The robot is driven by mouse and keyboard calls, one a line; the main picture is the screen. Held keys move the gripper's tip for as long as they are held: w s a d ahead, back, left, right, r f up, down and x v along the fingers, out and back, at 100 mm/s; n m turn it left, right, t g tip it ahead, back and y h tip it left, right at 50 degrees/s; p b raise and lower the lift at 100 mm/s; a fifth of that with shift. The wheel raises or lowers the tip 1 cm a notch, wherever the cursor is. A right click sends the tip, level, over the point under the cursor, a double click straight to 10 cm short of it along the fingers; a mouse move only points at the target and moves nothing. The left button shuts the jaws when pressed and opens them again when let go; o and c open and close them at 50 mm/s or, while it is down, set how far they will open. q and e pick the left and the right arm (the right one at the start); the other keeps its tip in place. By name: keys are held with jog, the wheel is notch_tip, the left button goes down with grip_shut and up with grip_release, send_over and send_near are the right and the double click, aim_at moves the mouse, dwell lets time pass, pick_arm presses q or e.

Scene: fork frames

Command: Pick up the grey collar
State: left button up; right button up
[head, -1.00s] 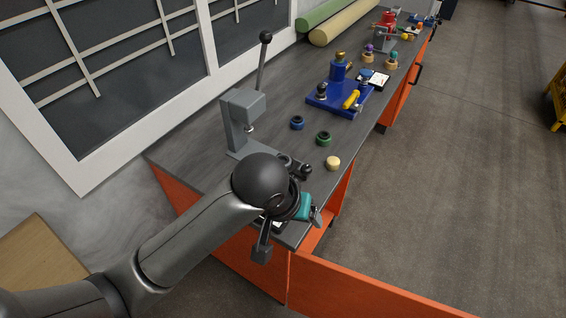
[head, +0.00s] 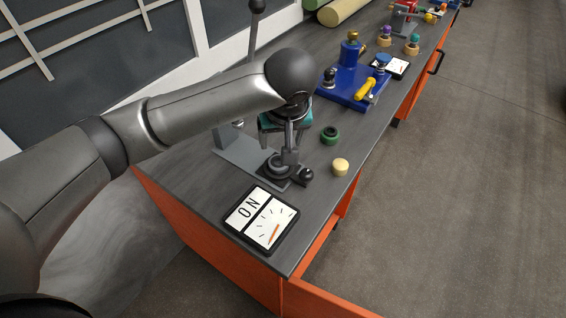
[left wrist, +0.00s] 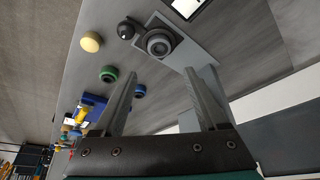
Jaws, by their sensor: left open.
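The grey collar (head: 274,168) appears to be the dark grey ring lying on the grey base plate (head: 236,150) of the lever press. It shows clearly in the left wrist view (left wrist: 158,43), with a dark opening in its middle. My left gripper (head: 289,153) is above the plate, close to the collar, and partly covers it in the head view. In the left wrist view its two fingers (left wrist: 160,76) are apart with nothing between them, and the collar lies beyond the fingertips. My right gripper is in neither view.
A black knob (head: 305,176) stands beside the collar. A cream disc (head: 341,167) and a green ring (head: 330,135) lie to the right; a blue ring (left wrist: 139,91) shows in the wrist view. An ON dial panel (head: 262,217) lies in front. A blue fixture (head: 350,90) stands farther back.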

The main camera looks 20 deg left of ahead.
pick_arm(q)
jog(key=w+f, duration=0.1)
jog(key=f, duration=0.1)
jog(key=b, duration=0.4)
send_over(279, 163)
jog(key=s+d, duration=0.1)
jog(key=s, duration=0.2)
notch_tip(279, 163, down, 8)
jog(key=shift+w+d+r, duration=0.1)
jog(key=shift+w+r, duration=0.05)
jog(key=shift+r, duration=0.05)
jog(key=shift+x, duration=0.8)
jog(key=b+x, duration=0.2)
jog(key=x, duration=0.2)
jog(key=shift+w+f, duration=0.1)
jog(key=shift+w, duration=0.2)
grip_shut()
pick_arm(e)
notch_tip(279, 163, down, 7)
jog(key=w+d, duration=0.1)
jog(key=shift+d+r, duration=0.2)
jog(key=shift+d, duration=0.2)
